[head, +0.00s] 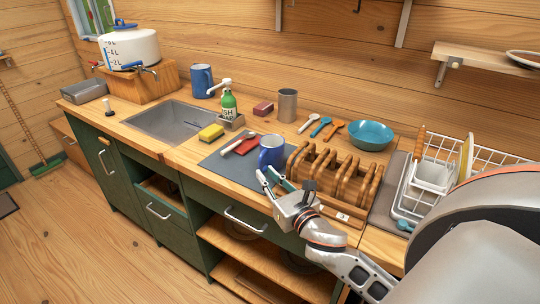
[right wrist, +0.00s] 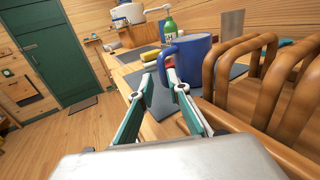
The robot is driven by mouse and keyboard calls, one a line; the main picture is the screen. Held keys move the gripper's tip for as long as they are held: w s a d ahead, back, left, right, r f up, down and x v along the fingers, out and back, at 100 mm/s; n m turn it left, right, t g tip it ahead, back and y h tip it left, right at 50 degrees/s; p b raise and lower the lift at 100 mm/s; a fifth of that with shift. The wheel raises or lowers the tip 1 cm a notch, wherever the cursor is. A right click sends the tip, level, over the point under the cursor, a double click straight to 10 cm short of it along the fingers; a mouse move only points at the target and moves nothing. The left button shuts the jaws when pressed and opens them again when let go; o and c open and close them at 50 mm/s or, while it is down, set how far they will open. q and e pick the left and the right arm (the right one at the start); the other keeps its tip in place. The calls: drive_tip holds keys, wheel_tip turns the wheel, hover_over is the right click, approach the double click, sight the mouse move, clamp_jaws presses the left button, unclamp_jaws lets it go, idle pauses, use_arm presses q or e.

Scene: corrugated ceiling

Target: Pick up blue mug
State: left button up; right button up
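A blue mug (head: 271,152) stands upright on the counter, at the right end of a dark grey mat (head: 222,165). It shows large in the right wrist view (right wrist: 195,58), with its handle turned toward my gripper. My right gripper (head: 268,178) is at the counter's front edge, just in front of the mug. In the right wrist view its two fingers (right wrist: 160,82) are apart, with the mug's handle just beyond or between the tips; I cannot tell whether they touch. My left gripper is not in view.
A wooden rack (head: 335,177) stands close to the right of the mug. Behind are a green soap bottle (head: 229,104), metal cup (head: 288,105) and teal bowl (head: 370,134).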

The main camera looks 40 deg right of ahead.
sight(261, 164)
drive_tip(key=w, duration=0.3)
drive_tip(key=w+d, duration=0.1)
drive_tip(key=w, duration=0.1)
drive_tip(key=shift+w+r+p, duration=0.3)
drive_tip(key=shift+r+p, duration=0.05)
drive_tip(key=shift+r, duration=0.05)
clamp_jaws()
